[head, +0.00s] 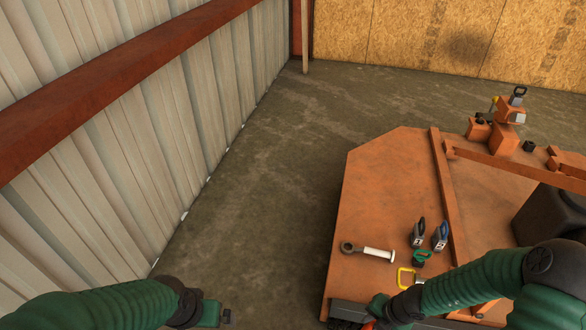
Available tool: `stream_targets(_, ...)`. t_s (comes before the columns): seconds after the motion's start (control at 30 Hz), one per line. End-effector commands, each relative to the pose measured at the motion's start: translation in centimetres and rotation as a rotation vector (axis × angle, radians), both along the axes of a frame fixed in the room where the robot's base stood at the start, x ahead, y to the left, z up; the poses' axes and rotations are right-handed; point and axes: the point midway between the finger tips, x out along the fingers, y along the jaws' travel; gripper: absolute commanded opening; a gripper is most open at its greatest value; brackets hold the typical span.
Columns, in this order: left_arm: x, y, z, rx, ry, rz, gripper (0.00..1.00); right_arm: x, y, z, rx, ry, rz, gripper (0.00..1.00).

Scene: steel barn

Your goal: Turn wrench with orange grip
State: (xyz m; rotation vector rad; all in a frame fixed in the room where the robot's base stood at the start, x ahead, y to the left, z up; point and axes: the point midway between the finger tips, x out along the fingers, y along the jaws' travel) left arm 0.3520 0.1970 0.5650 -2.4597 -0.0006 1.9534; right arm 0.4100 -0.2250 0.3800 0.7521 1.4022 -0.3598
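No wrench with an orange grip shows clearly in the head view. A small orange-red bit (370,324) shows at the bottom edge beside my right gripper (362,314); I cannot tell what it belongs to. My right gripper is low over the near left corner of the orange platform (375,200), partly cut off by the frame, and its fingers cannot be made out. My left gripper (226,315) is over the floor, left of the platform, and its opening is unclear.
A ring-ended tool with a white handle (379,254), two dark upright tools (418,235) (440,236), a green item (421,258) and a yellow-framed item (405,278) are on the platform. A raised orange bar (440,180) crosses it. Corrugated wall (130,150) stands left.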

Motion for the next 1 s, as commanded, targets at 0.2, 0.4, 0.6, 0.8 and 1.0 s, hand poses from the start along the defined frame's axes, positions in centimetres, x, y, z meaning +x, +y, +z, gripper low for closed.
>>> stream_targets(0.2,0.0,0.0,-4.8,0.000,0.000,0.000,1.00,0.0,0.0,-4.8,0.000,0.000,0.000,0.00)
stream_targets(0.4,0.0,0.0,-7.4,0.000,-0.001,0.000,1.00,0.7,0.7,-5.1,-0.002,-0.004,-0.098,0.00)
stream_targets(0.6,0.1,0.0,-3.5,0.000,-0.002,0.000,1.00,0.0,-0.1,-3.5,0.001,-0.002,-0.002,0.00)
stream_targets(0.8,0.0,0.0,-2.1,0.000,-0.001,0.000,1.00,-0.4,-0.8,-4.0,-0.002,-0.003,0.079,0.00)
stream_targets(1.0,0.0,0.0,-2.3,0.000,0.000,0.000,1.00,-0.4,-0.9,-4.4,-0.004,-0.003,0.087,0.00)
